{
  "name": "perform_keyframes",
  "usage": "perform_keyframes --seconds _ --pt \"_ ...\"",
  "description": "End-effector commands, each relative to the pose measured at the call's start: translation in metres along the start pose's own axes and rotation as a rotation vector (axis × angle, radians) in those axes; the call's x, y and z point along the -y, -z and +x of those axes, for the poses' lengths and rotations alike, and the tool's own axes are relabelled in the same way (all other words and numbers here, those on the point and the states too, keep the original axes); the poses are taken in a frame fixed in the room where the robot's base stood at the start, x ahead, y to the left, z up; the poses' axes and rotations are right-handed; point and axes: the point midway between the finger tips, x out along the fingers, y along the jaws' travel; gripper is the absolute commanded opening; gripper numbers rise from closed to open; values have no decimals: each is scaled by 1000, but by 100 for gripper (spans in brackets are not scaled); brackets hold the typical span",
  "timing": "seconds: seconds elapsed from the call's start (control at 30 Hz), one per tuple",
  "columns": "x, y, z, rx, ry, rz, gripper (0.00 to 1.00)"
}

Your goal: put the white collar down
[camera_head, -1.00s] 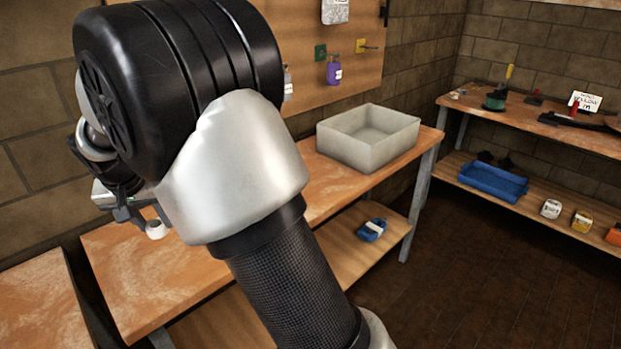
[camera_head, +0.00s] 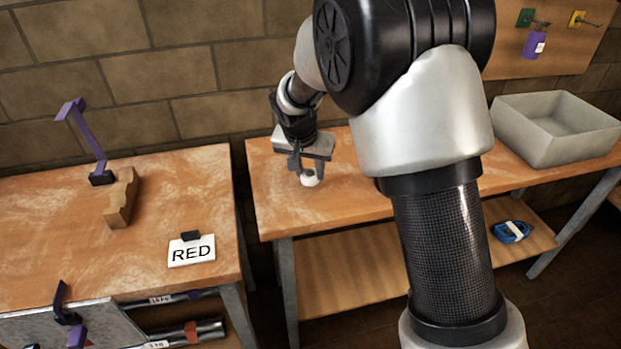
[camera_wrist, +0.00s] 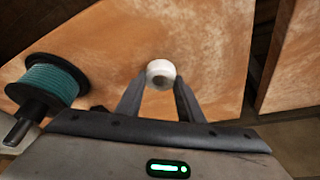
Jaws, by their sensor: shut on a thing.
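The white collar (camera_wrist: 160,69), a small round ring with a hole, is between the fingertips of my gripper (camera_wrist: 160,86) in the wrist view. My gripper is shut on it. In the head view the collar (camera_head: 310,178) shows just below my gripper (camera_head: 306,170), over the left part of the middle bench (camera_head: 345,195). Whether the collar touches the bench top I cannot tell.
A spool of teal line (camera_wrist: 52,82) lies left of my gripper in the wrist view. A grey basin (camera_head: 555,130) stands on the bench's right. The left bench (camera_head: 60,220) holds a RED sign (camera_head: 191,250) and a wooden block (camera_head: 121,198). A gap separates the benches.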

Motion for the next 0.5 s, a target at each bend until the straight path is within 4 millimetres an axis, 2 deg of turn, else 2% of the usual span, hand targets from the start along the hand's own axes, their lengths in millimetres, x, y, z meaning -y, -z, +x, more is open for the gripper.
perform_keyframes --seconds 0.03,0.13,0.5 --pt "-1 -6 11 3 -3 -2 12" --pt "0 -10 22 2 -2 -2 12" --pt "0 -12 27 1 -1 -1 12"
